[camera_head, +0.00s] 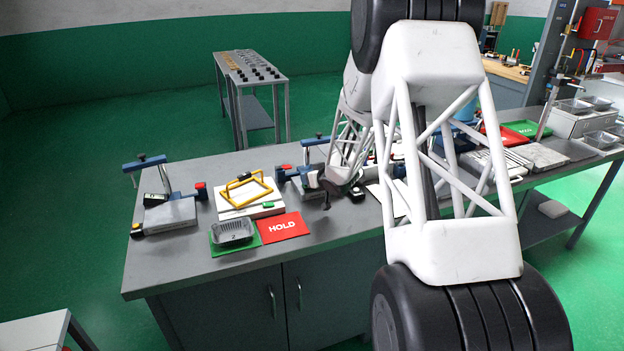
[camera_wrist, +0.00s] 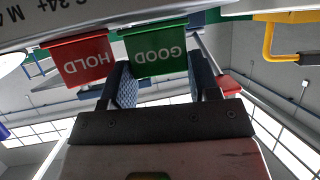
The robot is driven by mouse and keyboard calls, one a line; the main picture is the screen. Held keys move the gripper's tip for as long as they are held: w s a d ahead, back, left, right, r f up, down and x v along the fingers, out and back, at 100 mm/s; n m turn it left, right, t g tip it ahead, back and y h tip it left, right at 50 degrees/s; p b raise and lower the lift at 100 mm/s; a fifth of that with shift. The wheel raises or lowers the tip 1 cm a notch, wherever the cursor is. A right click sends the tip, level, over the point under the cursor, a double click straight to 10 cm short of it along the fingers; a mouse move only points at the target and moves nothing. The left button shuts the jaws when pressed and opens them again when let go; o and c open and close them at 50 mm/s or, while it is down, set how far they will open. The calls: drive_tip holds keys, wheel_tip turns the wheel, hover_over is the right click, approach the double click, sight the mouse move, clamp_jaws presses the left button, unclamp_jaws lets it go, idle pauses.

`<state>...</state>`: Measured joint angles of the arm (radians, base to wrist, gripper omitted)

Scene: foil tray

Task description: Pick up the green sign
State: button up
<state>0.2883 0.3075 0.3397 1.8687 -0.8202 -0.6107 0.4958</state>
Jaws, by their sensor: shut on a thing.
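In the wrist view, a green sign (camera_wrist: 155,50) with the white word GOOD, upside down in the picture, stands between the two blue-padded fingers of my gripper (camera_wrist: 158,72). My gripper is shut on it, one finger at each side edge. A red HOLD sign (camera_wrist: 80,60) is just left of it. In the head view, my arm reaches to the bench's middle; the fingers are not clear there.
A blue-armed device (camera_head: 170,214) stands at the bench's left. The grey bench's (camera_head: 190,276) front left is clear.

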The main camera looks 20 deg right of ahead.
drive_tip(key=shift+r, duration=0.7)
wheel_tip(320, 180, up, 2)
drive_tip(key=shift+r, duration=0.1)
drive_tip(key=s+a+r, duration=0.1)
drive_tip(key=s+a, duration=0.2)
drive_tip(key=s, duration=1.2)
drive_tip(key=shift+s, duration=0.35)
drive_tip(key=shift+a, duration=0.1)
drive_tip(key=s+a, duration=0.5)
drive_tip(key=a, duration=0.9)
drive_tip(key=shift+s+a, duration=0.2)
drive_tip(key=shift+a, duration=0.05)
drive_tip(key=shift+m+h, duration=0.5)
drive_tip(key=s+a, duration=0.3)
drive_tip(key=s+a+f, duration=0.1)
drive_tip(key=s+a, duration=0.1)
drive_tip(key=a, duration=0.1)
drive_tip(key=s+a, duration=0.3)
drive_tip(key=shift+s+a+f, duration=0.3)
drive_tip(key=shift+f, duration=0.1)
drive_tip(key=shift+s+a+f, duration=0.15)
drive_tip(key=shift+s+a, duration=0.25)
drive_tip(key=shift+s, duration=0.2)
